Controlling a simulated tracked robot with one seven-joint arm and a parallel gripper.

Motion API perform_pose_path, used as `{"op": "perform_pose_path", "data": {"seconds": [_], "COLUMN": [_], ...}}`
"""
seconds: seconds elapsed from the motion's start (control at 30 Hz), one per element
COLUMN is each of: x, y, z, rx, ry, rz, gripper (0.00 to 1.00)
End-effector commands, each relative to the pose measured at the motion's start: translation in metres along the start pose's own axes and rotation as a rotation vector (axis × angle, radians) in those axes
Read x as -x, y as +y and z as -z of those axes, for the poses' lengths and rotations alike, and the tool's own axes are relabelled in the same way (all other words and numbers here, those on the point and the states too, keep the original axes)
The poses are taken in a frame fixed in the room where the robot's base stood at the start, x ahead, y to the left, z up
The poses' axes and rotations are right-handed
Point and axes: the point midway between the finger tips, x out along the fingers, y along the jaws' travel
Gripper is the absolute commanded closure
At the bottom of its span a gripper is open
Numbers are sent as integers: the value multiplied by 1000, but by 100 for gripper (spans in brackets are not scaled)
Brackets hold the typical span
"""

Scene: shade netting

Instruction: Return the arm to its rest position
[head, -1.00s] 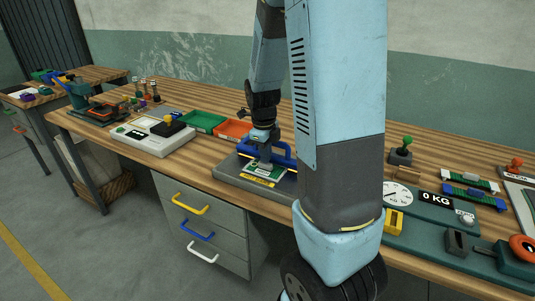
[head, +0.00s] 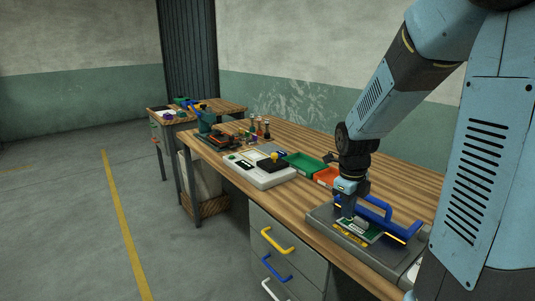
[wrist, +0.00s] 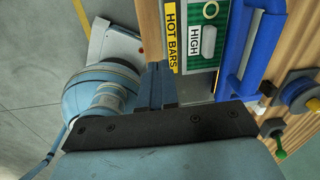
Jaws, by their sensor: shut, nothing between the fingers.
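My gripper (head: 347,212) points down over the front of a grey sealer with a blue handle on the workbench. In the wrist view its fingers (wrist: 156,72) are together with nothing between them. The sealer's panel shows a yellow HOT BARS label (wrist: 175,35) and a pale HIGH switch (wrist: 208,40), just beyond the fingertips. The blue handle (wrist: 252,50) stands to the right there. In the head view the sealer's grey body (head: 325,218) is partly hidden by my gripper. I cannot tell whether the fingertips touch the panel.
A white device (head: 260,172) with a black top stands left of the sealer. Behind are a green tray (head: 305,163) and an orange tray (head: 327,176). Drawers with a yellow handle (head: 277,242) are below the bench edge. Open floor (head: 75,215) lies to the left.

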Motion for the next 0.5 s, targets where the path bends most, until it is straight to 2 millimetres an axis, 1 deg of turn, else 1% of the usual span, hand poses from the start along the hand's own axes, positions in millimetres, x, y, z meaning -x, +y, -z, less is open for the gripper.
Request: {"op": "perform_pose_path", "data": {"seconds": [0.17,0.5], "x": [27,81], "y": [9,34], "z": [8,29], "rx": [260,890], "ry": [-53,-127], "rz": [23,125], "gripper": [100,100]}}
